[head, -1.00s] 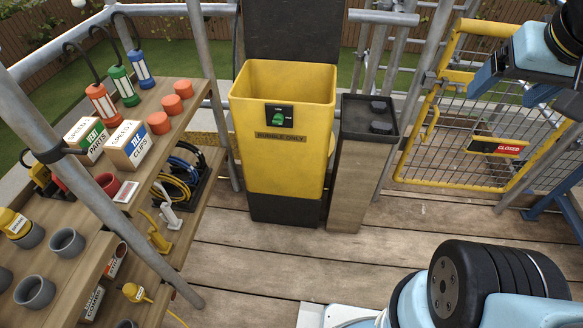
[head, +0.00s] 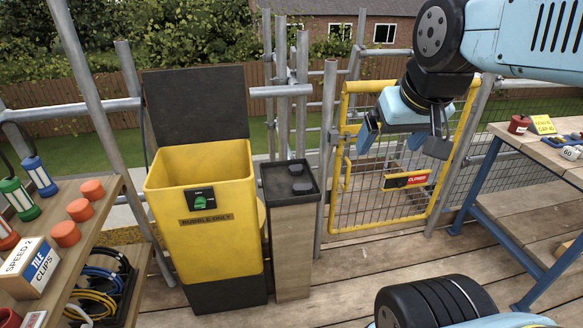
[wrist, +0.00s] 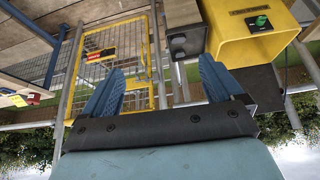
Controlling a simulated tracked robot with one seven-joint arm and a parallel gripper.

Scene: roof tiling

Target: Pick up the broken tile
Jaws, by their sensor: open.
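No broken tile can be made out in either view. My gripper (head: 381,138) hangs in front of the yellow mesh gate in the head view, with its blue fingers pointing down. In the wrist view its two blue fingers (wrist: 163,82) stand wide apart with nothing between them. The gate, the yellow bin and the dark-topped post show beyond the fingers there, upside down.
A yellow rubble bin (head: 207,215) with its black lid up stands beside a dark-topped post (head: 289,240). The mesh gate (head: 350,190) bears a red CLOSED sign (head: 405,180). A shelf of supplies is at left, a blue-legged workbench (head: 503,210) at right. Plank floor lies between.

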